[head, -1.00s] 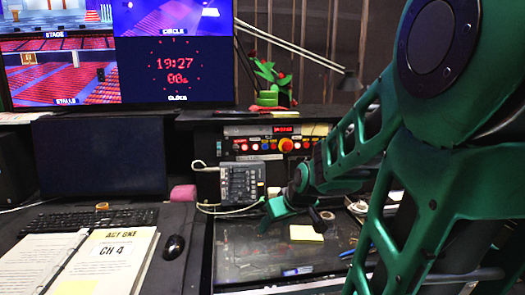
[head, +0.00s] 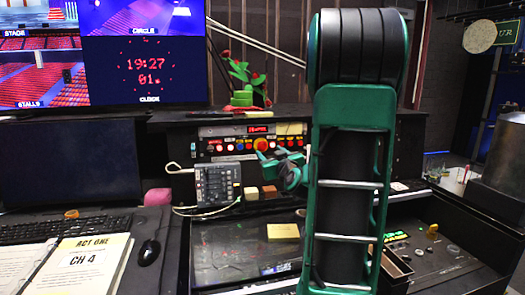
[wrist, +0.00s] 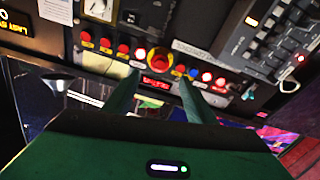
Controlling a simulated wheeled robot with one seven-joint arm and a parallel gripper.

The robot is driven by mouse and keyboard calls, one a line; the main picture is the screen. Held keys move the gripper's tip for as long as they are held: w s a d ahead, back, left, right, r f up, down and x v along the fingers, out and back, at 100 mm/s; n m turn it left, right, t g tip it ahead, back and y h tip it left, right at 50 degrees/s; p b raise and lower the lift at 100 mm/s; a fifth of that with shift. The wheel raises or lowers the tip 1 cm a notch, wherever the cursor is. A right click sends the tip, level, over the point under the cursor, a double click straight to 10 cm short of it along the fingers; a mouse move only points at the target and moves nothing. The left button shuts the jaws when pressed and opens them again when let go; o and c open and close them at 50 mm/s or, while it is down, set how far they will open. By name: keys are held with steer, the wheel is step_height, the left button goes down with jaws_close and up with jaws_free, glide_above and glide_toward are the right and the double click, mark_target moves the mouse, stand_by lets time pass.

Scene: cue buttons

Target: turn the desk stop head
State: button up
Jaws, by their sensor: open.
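The desk stop head (head: 260,144) is a round red knob with a yellow surround, in the row of buttons on the upright console panel. In the wrist view the stop head (wrist: 159,59) lies just beyond the gap between my fingertips. My gripper (wrist: 159,82) is open and empty, its green fingers pointing toward the panel. In the head view my gripper (head: 268,162) is just below and right of the stop head, apparently in front of the panel. Its exact distance from the stop head cannot be told.
Lit red and white buttons (head: 228,147) flank the stop head. A grey control box (head: 217,182) with a cable stands lower left of it. A red display (head: 257,129) sits above. A yellow note (head: 283,231) lies on the dark desk.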

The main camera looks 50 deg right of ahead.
mark_target(263, 146)
steer(key=x, duration=0.7)
steer(key=shift+w+d, duration=0.2)
steer(key=shift+w, duration=0.1)
